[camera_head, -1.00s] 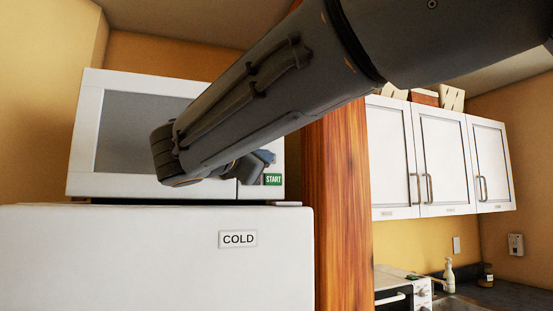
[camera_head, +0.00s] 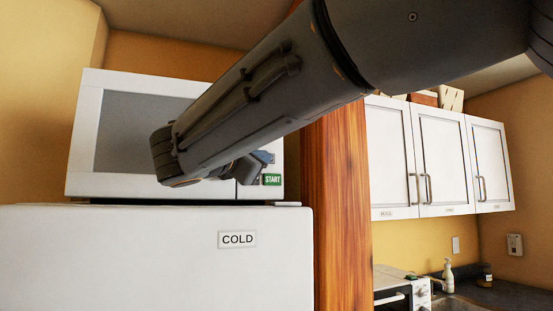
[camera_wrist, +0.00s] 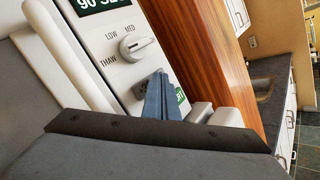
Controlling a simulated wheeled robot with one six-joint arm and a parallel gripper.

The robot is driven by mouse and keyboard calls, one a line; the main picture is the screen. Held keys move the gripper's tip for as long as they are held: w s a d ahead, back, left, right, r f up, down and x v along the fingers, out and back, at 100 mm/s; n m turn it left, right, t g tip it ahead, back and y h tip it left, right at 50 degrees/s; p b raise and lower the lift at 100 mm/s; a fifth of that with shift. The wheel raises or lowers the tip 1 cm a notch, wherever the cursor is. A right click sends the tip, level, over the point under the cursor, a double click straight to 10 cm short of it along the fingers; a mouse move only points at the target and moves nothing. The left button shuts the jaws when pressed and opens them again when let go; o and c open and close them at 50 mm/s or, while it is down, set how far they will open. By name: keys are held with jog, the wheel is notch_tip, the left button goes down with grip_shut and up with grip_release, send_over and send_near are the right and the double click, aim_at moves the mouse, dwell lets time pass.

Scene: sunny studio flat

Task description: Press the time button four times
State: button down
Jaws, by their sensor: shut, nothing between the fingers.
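The white microwave (camera_head: 88,130) stands on top of the white fridge (camera_head: 120,255). Its control panel, in the wrist view (camera_wrist: 112,72), has a dark display (camera_wrist: 95,4) partly cut off, reading about "90 SE", and a dial (camera_wrist: 137,45) marked THAW, LOW and MED. A dark grey button-like patch (camera_wrist: 141,88) lies below the dial, partly hidden by my fingers; its label is not readable. My gripper (camera_wrist: 158,78) is shut and empty, its blue fingertips at this patch; I cannot tell whether they touch. In the head view, my gripper (camera_head: 267,158) is just above the green START button (camera_head: 271,179).
A wooden post (camera_head: 342,200) stands close to the right of the microwave. White wall cabinets (camera_head: 440,160) hang farther right, above a counter with a bottle (camera_head: 448,275) and a stove (camera_head: 400,292).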

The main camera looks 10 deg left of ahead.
dwell(0.6)
jog(key=shift+s+d+b, duration=0.35)
jog(key=shift+s, duration=0.25)
jog(key=shift+s, duration=0.1)
jog(key=s+d, duration=0.1)
jog(key=s+b, duration=0.1)
jog(key=s+d, duration=0.1)
jog(key=s, duration=0.1)
jog(key=shift+d, duration=0.3)
dwell(0.7)
